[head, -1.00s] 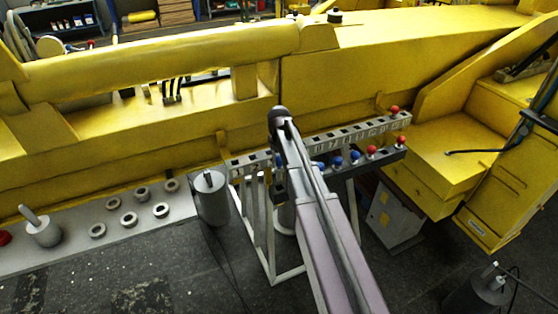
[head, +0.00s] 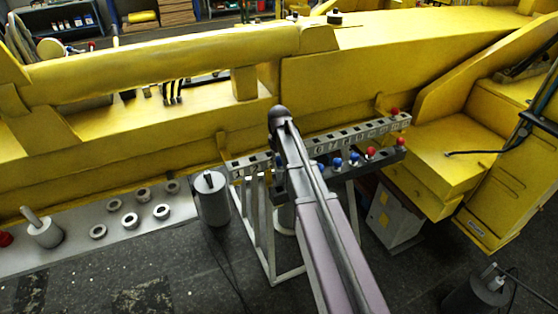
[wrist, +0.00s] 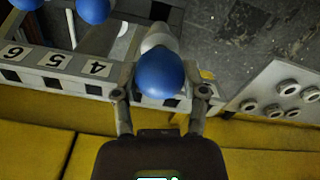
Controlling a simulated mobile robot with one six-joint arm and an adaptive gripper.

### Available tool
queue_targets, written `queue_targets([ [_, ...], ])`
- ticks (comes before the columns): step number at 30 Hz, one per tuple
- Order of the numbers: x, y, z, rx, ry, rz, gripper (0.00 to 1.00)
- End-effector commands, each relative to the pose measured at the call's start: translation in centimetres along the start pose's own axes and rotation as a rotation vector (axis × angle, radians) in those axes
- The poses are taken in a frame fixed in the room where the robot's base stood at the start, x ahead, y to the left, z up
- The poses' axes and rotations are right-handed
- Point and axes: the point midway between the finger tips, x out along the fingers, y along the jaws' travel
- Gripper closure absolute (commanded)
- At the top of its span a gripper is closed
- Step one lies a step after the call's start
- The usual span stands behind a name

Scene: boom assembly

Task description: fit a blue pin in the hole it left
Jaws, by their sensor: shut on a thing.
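My gripper (wrist: 160,95) is shut on a blue pin (wrist: 160,74) in the wrist view; its round blue head is between the fingers, and a pale shank shows beyond it. The pin is over or close to the numbered rail (wrist: 73,77), just right of the label 4; I cannot tell whether it is in a hole. Square dark holes line the rail's edge. In the head view my arm hides the gripper and held pin. The numbered rail (head: 333,142) runs along the yellow boom, with blue pins (head: 338,162) and red pins (head: 371,152) on a lower dark rack.
A red pin (head: 395,111) stands at the rail's right end. Two other blue pins (wrist: 93,10) are at the wrist view's upper left. A grey plate with several rings (head: 130,220) lies left; a grey cylinder (head: 211,198) stands beside the rail's frame.

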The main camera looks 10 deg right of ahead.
Motion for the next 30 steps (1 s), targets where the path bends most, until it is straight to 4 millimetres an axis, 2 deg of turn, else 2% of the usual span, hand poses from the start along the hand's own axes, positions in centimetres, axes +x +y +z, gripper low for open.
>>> queue_targets([
  [30, -4.5, 0.0, 0.0, 0.0, 0.0, 0.0, 1.0],
])
